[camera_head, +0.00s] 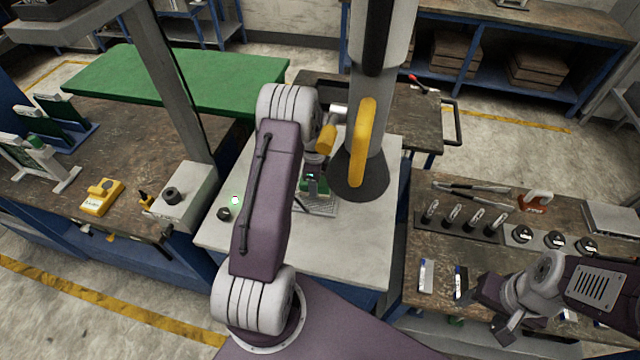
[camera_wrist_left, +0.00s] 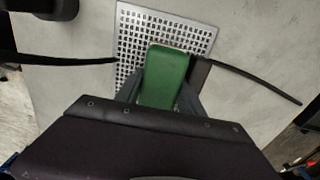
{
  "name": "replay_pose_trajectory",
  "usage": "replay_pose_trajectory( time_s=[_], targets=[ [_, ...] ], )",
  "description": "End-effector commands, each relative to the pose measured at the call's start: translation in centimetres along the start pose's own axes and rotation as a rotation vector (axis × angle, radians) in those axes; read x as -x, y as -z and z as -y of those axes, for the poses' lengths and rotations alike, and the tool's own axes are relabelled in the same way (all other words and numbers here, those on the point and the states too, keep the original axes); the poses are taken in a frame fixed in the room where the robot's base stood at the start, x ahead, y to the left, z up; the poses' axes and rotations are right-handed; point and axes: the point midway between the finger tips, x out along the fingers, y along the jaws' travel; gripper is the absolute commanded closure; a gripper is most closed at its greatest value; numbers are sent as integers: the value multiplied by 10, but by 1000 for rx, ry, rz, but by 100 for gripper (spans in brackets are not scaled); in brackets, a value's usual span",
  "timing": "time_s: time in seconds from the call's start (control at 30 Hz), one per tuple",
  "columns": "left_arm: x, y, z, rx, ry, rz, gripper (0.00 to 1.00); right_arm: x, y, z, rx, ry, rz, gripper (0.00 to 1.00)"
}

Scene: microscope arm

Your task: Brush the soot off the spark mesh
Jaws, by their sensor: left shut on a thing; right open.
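The spark mesh (camera_head: 324,208) is a pale metal plate with a grid of holes, lying on the light worktop. It also shows in the left wrist view (camera_wrist_left: 130,25). My left gripper (camera_head: 312,178) is low over the mesh and shut on a green-handled tool (camera_wrist_left: 168,78), which I take for the brush. The tool overlaps the mesh in the left wrist view. Its bristles are hidden, so I cannot tell whether they touch the mesh. Soot cannot be made out. My right gripper (camera_head: 503,318) is open and empty, near the front of the right bench.
A grey column with a yellow handle (camera_head: 362,140) stands on the worktop (camera_head: 240,245) just right of my left arm. The right bench (camera_head: 425,255) holds a row of dark-based tools (camera_head: 455,218) and several round pieces (camera_head: 553,240). A yellow device (camera_head: 100,197) sits on the left bench.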

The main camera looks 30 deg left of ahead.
Motion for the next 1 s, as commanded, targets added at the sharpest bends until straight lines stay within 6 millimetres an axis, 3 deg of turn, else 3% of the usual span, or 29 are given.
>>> replay_pose_trajectory(
  time_s=[0.37,0.7,1.0],
  targets=[
    [-2,-6,-1,-2,-3,1,87,0,0,0,0,0,0,41],
    [0,-29,-1,1,-3,1,87,1,0,0,0,0,0,41],
    [0,-29,-1,-2,-3,0,87,1,0,0,0,0,0,41]
  ],
)
